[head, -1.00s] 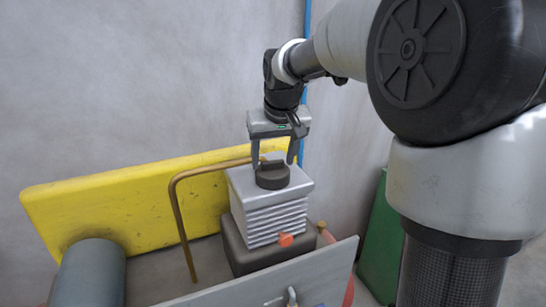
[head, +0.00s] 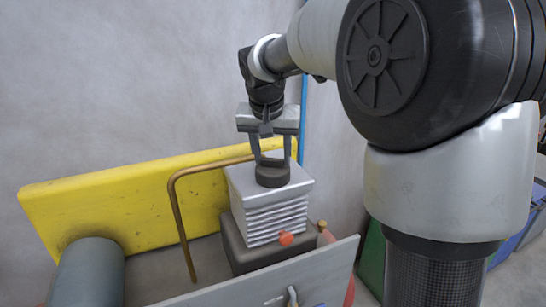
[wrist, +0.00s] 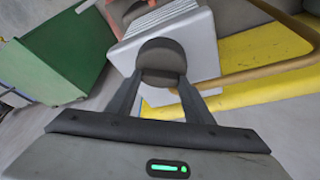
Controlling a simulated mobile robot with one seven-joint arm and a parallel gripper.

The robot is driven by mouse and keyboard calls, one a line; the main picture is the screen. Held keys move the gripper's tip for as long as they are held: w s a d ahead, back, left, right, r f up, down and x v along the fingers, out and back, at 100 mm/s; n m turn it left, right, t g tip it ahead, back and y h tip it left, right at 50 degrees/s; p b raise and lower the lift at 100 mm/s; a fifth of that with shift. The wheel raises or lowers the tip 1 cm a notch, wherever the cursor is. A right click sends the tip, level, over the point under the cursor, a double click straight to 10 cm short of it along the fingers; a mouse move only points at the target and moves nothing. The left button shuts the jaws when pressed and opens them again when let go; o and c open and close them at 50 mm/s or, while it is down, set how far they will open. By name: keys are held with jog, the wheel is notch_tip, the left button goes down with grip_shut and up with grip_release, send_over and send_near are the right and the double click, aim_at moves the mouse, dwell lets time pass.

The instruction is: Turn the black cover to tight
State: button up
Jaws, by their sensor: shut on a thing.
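The black cover (head: 272,177) is a round dark cap with a raised grip bar, on top of the light grey ribbed block (head: 268,212). It also shows in the wrist view (wrist: 162,55). My gripper (head: 271,162) is directly above the cover, pointing down, with its two fingers shut on the cover's raised bar. In the wrist view my fingertips (wrist: 160,82) meet the near side of the cover, and the bar is partly hidden between them. I cannot tell from the frames how tight the cover is.
A copper pipe (head: 175,215) bends beside the block on the left. A yellow panel (head: 100,207) stands behind. A grey cylinder (head: 92,272) is at the lower left, and a grey plate (head: 275,285) with an orange knob (head: 286,239) behind it is in front. A green bin (wrist: 52,55) stands nearby.

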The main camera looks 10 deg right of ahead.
jog(key=m, duration=0.2)
jog(key=m+g+h, duration=0.1)
jog(key=m, duration=0.1)
jog(key=m+h, duration=0.1)
jog(key=m, duration=0.1)
jog(key=shift+w+a+r+m, duration=0.1)
jog(key=shift+w+a+m, duration=0.1)
jog(key=shift+a+m, duration=0.1)
jog(key=m+g+p, duration=0.1)
jog(key=m, duration=0.1)
jog(key=m+g+p, duration=0.1)
jog(key=m, duration=0.1)
jog(key=shift+w+m+h, duration=0.1)
jog(key=shift+m+h, duration=0.3)
jog(key=shift+p, duration=0.3)
jog(key=o, duration=1)
jog(key=shift+o, duration=0.2)
jog(key=p+v, duration=0.2)
jog(key=v, duration=1.5)
jog(key=shift+w+r+p, duration=0.15)
jog(key=shift+w+p, duration=0.05)
jog(key=shift+p, duration=0.1)
